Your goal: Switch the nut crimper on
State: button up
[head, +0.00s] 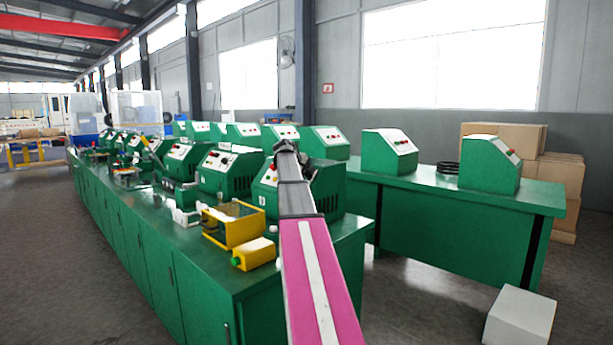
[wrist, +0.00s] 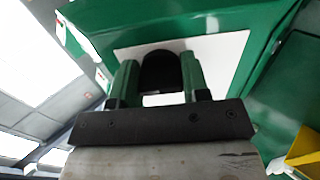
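A green machine (head: 331,190) with a sloped white top panel stands at the near end of the long bench. My gripper (head: 284,146) is over this panel in the head view, and the arm hides part of it. I cannot read a label that marks it as the nut crimper. In the wrist view my gripper (wrist: 161,78) has its two fingers apart, in front of the white panel (wrist: 222,52). A black rounded part (wrist: 160,72) shows between the fingers. I cannot tell whether they touch it. No switch position is readable.
The long green bench (head: 215,275) carries several similar machines, a yellow frame (head: 236,228) and a yellow box with a green button (head: 253,254). A second green table (head: 455,218) with more machines stands behind. A white block (head: 520,316) lies on the floor at right.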

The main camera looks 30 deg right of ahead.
jog(key=shift+m, duration=0.3)
jog(key=m, duration=0.3)
jog(key=shift+m, duration=0.3)
jog(key=m, duration=0.4)
jog(key=shift+a+f+m, duration=0.15)
jog(key=shift+m, duration=0.15)
jog(key=m, duration=0.4)
jog(key=shift+w, duration=0.1)
jog(key=shift+w+a+m, duration=0.1)
jog(key=shift+m, duration=2.4)
jog(key=o, duration=0.9)
